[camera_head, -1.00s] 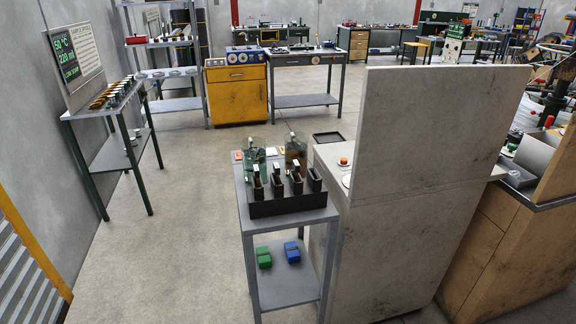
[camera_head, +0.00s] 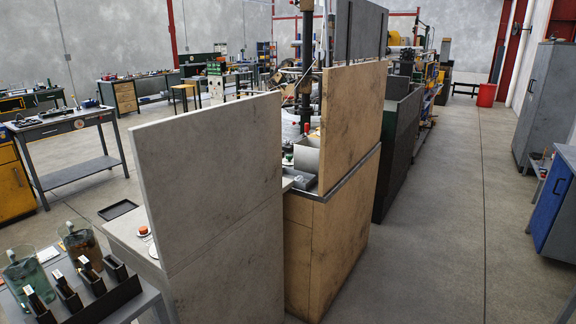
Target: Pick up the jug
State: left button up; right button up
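Two clear jugs stand on a small grey table (camera_head: 150,297) at the lower left in the head view. One jug (camera_head: 27,275) holds greenish contents and is nearer the left edge. The other jug (camera_head: 83,246) holds something brown and stands to its right, farther back. A dark rack (camera_head: 105,305) with several black-handled items stands in front of the jugs and hides part of them. Neither of my grippers is in view.
A tall grey panel on a workbench (camera_head: 215,185) stands right of the jugs. A wooden cabinet (camera_head: 325,235) is beyond it. A clear floor aisle (camera_head: 440,210) runs along the right, past a blue cabinet (camera_head: 553,205).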

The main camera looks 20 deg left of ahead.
aim_at(20, 265)
jog(key=j, duration=0.95)
jog(key=k+j, duration=0.1)
jog(key=j, duration=0.85)
jog(key=k+j, duration=0.1)
jog(key=j, duration=1.8)
